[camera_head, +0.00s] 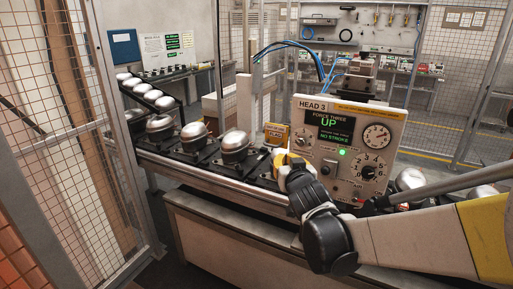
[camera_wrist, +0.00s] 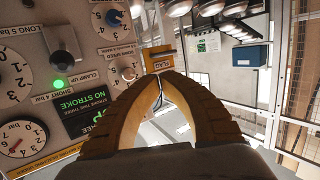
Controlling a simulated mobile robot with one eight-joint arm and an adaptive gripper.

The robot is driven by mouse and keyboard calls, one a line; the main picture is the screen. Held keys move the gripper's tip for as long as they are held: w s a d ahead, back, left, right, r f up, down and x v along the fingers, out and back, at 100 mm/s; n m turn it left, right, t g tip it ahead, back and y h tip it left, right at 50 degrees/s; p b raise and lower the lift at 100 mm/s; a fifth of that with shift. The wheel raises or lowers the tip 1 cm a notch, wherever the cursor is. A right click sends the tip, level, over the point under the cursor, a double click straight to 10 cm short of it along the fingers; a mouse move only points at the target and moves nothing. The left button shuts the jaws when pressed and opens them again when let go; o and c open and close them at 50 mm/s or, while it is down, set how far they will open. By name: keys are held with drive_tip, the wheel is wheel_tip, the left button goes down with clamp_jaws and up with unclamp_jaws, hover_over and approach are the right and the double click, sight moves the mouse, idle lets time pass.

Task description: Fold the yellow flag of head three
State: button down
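The head three panel (camera_head: 345,150) stands upright and its screen reads UP and NO STROKE. A small yellow flag (camera_head: 276,134) with a label sticks out at the panel's left edge. It also shows in the wrist view (camera_wrist: 159,62), where its label reads FLAG. My gripper (camera_head: 281,156) is just below and beside the flag in the head view. In the wrist view my gripper's yellow fingers (camera_wrist: 160,77) meet at their tips, just short of the flag. Nothing shows between the tips. Whether they touch the flag I cannot tell.
Several compressors (camera_head: 235,145) sit on the conveyor (camera_head: 215,180) left of the panel. A green lamp (camera_head: 342,152) glows on the panel. Knobs and gauges (camera_head: 376,136) project from its face near my arm. A mesh fence (camera_head: 60,150) closes off the left.

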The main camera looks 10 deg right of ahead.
sight(278, 145)
drive_tip(key=b+x, duration=0.2)
drive_tip(key=x, duration=1)
drive_tip(key=shift+w+f, duration=0.2)
drive_tip(key=shift+w, duration=0.25)
